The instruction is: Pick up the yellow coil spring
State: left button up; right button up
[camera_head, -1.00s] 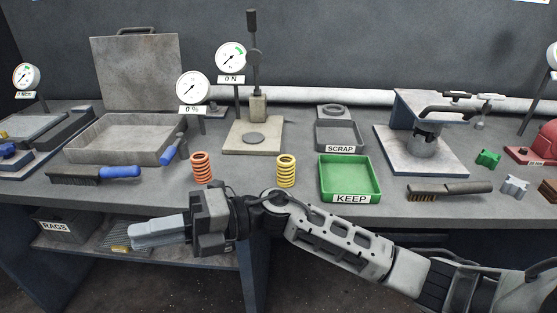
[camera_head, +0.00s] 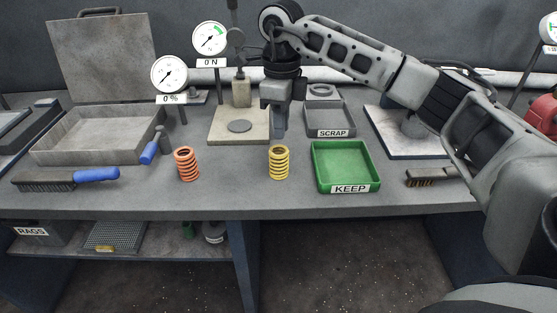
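The yellow coil spring (camera_head: 279,164) stands upright on the grey workbench, between the orange spring and the green KEEP tray. My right gripper (camera_head: 279,132) points down directly above the yellow spring, its fingertips close to the spring's top. The fingers look like one narrow block from this side, so I cannot tell whether they are parted. The spring still stands on the bench. My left gripper is not in view.
An orange coil spring (camera_head: 187,164) stands to the left. The green KEEP tray (camera_head: 346,180) is close on the right, with the grey SCRAP tray (camera_head: 351,122) behind it. A press base (camera_head: 221,136) stands behind. Bench front (camera_head: 232,196) is clear.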

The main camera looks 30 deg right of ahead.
aim_at(281, 158)
notch_tip(281, 158, down, 10)
jog(key=shift+r+p, duration=0.25)
jog(key=shift+p, duration=0.45)
grip_shut()
